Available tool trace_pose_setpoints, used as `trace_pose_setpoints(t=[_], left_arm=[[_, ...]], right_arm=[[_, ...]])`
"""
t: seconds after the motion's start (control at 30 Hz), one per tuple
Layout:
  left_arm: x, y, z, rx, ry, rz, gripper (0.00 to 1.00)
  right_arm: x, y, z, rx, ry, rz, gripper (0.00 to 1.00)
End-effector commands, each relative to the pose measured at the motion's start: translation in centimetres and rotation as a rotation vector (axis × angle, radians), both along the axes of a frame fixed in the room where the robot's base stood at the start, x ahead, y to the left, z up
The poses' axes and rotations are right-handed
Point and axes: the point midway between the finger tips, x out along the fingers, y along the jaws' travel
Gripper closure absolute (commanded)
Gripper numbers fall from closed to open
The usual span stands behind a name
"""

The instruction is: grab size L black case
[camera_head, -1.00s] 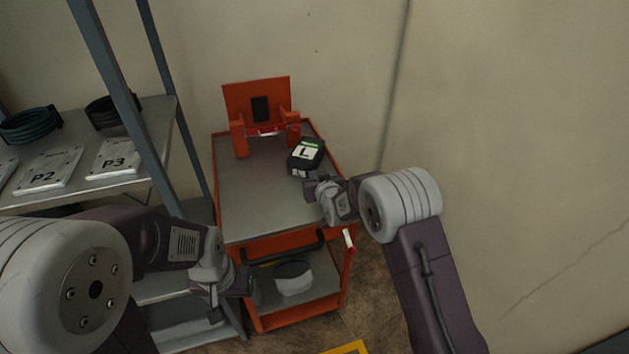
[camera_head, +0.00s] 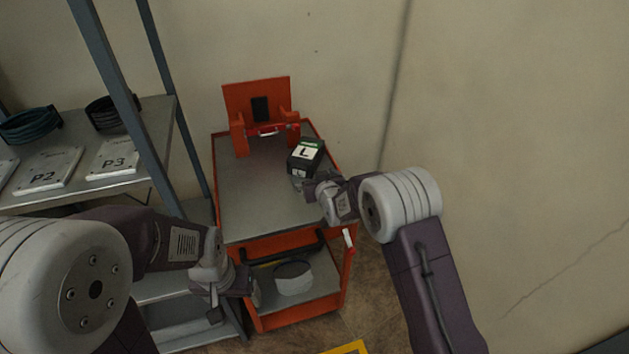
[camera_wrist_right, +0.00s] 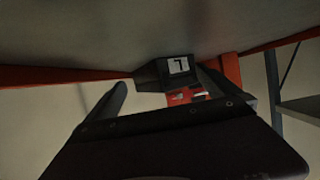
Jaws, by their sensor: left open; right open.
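The black case (camera_head: 304,157) has a white label with an "L" and a green strip. It stands on the right side of the orange cart's grey top (camera_head: 245,195). In the right wrist view the case (camera_wrist_right: 178,68) shows beyond my open fingers. My right gripper (camera_head: 314,187) is open and empty, close to the near side of the case; contact cannot be told. My left gripper (camera_head: 240,292) is open and empty, low at the left front of the cart.
An orange stand (camera_head: 257,104) with a dark pad is at the back of the cart. A shelf (camera_head: 150,140) with plates P2 and P3 and coiled hoses stands left. The wall is close on the right.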

Motion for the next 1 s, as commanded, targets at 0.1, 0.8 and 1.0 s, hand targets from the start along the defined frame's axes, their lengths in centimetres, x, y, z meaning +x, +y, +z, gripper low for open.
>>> trace_pose_setpoints(t=[0.1, 0.8, 1.0], left_arm=[[0.0, 0.0, 0.0, 0.0, 0.0, 0.0, 0.24], [0.0, 0.0, 0.3, 0.0, 0.0, 0.0, 0.24], [0.0, 0.0, 0.3, 0.0, 0.0, 0.0, 0.24]], right_arm=[[0.0, 0.0, 0.0, 0.0, 0.0, 0.0, 0.0], [-8.1, -2.9, 2.9, 0.0, 0.0, 0.0, 0.0], [-8.8, -4.4, 2.8, -0.01, 0.048, -0.022, 0.0]])
